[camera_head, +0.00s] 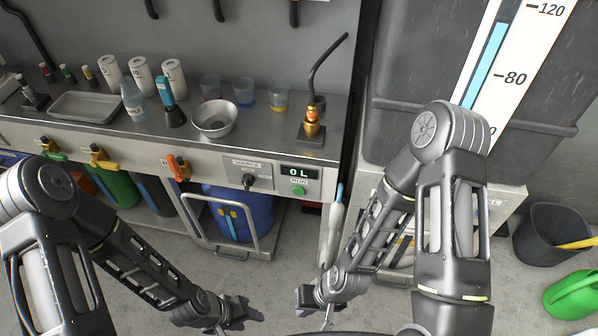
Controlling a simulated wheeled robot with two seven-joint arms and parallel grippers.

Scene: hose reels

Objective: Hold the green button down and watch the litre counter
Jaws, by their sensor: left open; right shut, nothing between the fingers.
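The green button (300,191) sits on the bench's front panel, just under a RUN label. The litre counter (299,173) is directly above it and reads 0 L in pale digits on a dark display. My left gripper (246,315) is open and empty, low in the picture, below and left of the button. My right gripper (308,304) is shut with nothing in it, low in the picture, below the button and well apart from it. Nothing covers the button or the counter.
A black SOURCE knob (249,180) is left of the button. A brass nozzle fitting (311,124) stands on the bench (270,140) above. A grey tank (400,110) with a blue level gauge (489,60) stands right. A blue drum (245,210) is underneath. The floor in front is clear.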

